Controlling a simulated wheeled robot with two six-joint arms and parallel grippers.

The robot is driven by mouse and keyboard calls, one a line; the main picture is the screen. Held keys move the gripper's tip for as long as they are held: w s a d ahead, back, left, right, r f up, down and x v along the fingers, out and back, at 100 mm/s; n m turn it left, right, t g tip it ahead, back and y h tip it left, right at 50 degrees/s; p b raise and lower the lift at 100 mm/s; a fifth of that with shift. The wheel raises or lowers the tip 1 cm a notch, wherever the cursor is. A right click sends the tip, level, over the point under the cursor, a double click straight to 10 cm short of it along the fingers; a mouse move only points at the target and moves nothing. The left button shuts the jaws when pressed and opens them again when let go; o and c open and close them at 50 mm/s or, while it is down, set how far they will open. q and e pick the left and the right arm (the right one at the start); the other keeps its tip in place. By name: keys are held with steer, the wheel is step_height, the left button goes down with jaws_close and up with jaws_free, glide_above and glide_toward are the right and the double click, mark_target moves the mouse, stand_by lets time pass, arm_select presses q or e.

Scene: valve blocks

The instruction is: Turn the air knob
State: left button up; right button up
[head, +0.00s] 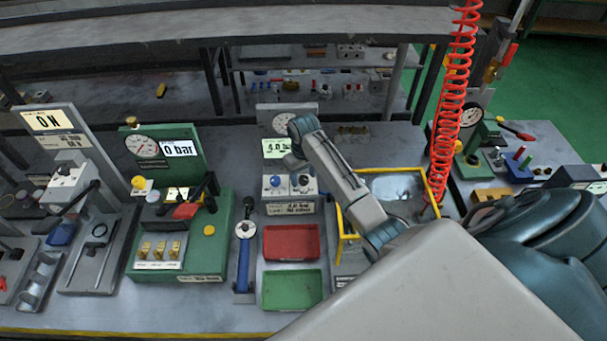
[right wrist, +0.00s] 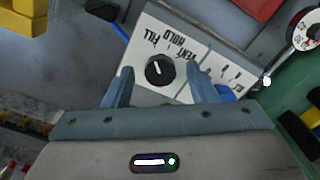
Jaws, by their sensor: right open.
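The black knob (right wrist: 160,70) with a white pointer line sits on a white plate lettered FILL, HOLD and VENT. In the right wrist view its pointer line runs roughly upward, toward the lettering. My right gripper (right wrist: 160,76) is open, with one finger on each side of the knob in that view. I cannot tell whether the fingers touch it. In the head view my right gripper (head: 296,163) hangs over the small control box (head: 291,208), in front of its gauge panel. A blue knob (head: 275,181) is on the same box, left of the black one. My left gripper is not in view.
A red tray (head: 292,257) and a green tray (head: 262,292) lie in front of the box. A green gauge station (head: 211,262) stands to the left. A yellow frame (head: 342,247) and a red coiled hose (head: 447,130) are to the right.

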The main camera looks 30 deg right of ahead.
steer(key=c, duration=1)
steer(key=shift+m, duration=0.3)
steer(key=m, duration=0.8)
steer(key=shift+r, duration=0.1)
steer(key=o, duration=1)
